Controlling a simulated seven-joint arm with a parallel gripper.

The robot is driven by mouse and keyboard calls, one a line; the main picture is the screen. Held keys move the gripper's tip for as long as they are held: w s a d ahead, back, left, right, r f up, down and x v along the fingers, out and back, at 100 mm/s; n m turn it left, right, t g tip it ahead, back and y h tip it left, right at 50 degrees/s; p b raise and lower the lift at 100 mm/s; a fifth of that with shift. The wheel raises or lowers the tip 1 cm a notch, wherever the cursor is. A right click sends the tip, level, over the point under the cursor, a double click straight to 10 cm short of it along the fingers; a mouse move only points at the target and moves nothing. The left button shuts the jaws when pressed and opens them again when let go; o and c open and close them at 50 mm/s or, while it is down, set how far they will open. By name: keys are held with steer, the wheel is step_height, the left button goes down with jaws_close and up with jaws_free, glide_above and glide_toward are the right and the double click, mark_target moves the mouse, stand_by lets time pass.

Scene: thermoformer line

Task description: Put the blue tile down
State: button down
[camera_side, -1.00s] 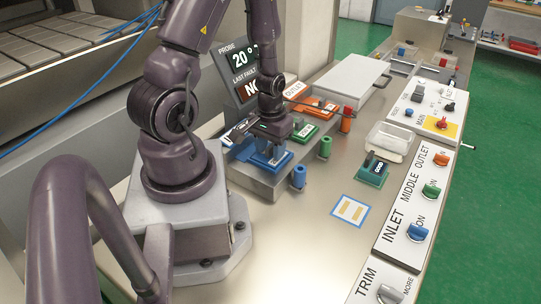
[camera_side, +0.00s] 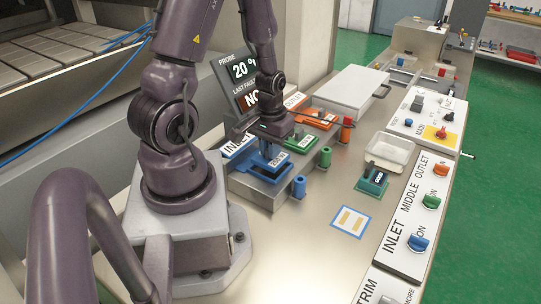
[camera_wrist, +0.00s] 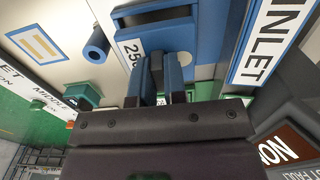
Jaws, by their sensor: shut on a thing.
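The blue tile (camera_side: 271,163), with a white number label, is at the front station of the grey stepped block, beside the INLET sign. My gripper (camera_side: 271,150) points down over it, its fingers shut on the tile's upright grip. In the wrist view, the tile (camera_wrist: 187,42) and its "250" label lie just past my fingertips (camera_wrist: 158,65). The fingers and wrist hide part of the tile. I cannot tell whether its underside rests fully on the block.
A blue peg (camera_side: 299,187) stands before the block. A green tile (camera_side: 300,145) and an orange tile (camera_side: 318,118) sit at the stations behind. A dark green tile (camera_side: 372,181), a clear tray (camera_side: 390,152) and a blue-edged card (camera_side: 350,220) lie on the bench to the right.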

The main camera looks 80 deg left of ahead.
step_height(320, 180, up, 7)
steer(key=shift+r, duration=0.1)
steer(key=shift+w+d, duration=0.1)
steer(key=shift+d, duration=0.1)
steer(key=shift+w+d+f+m, duration=0.15)
steer(key=shift+w+f+m, duration=0.15)
steer(key=shift+w, duration=0.25)
steer(key=shift+w+d+f+m, duration=0.2)
steer(key=shift+w+f, duration=0.2)
steer(key=shift+w, duration=0.15)
steer(key=w+f, duration=0.2)
steer(key=w, duration=1.1)
steer(key=n, duration=0.1)
glide_above(388, 156)
steer(key=f, duration=0.7)
steer(key=shift+s+d+f, duration=0.15)
steer(key=shift+s, duration=0.05)
steer(key=shift+w+f, duration=0.15)
steer(key=shift+f, duration=1.6)
